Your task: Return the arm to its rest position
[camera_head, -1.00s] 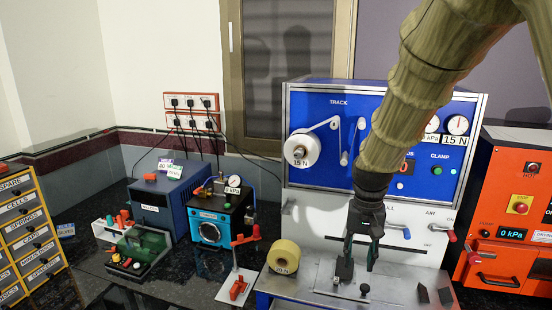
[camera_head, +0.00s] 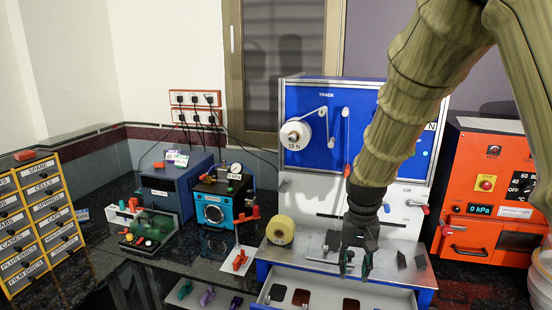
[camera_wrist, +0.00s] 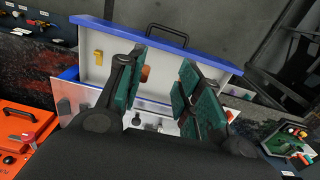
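My gripper (camera_head: 355,266) hangs at the end of my arm, pointing down in front of the blue-and-white track machine (camera_head: 303,96). In the head view it is in front of the machine's grey work plate. In the wrist view its green-padded fingers (camera_wrist: 160,90) stand apart with a gap between them. Nothing is held in the gap. An open white drawer (camera_head: 330,289) shows below the gripper, with several dark and reddish pieces in it; it also shows in the wrist view (camera_wrist: 115,58).
An orange oven (camera_head: 470,225) stands at the right. A blue box machine (camera_head: 165,195), a small black-and-blue machine (camera_head: 212,214) and a red-handled press (camera_head: 240,258) stand at the left. A yellow drawer cabinet (camera_head: 40,200) is at far left. A yellow roll (camera_head: 280,231) sits left of the gripper.

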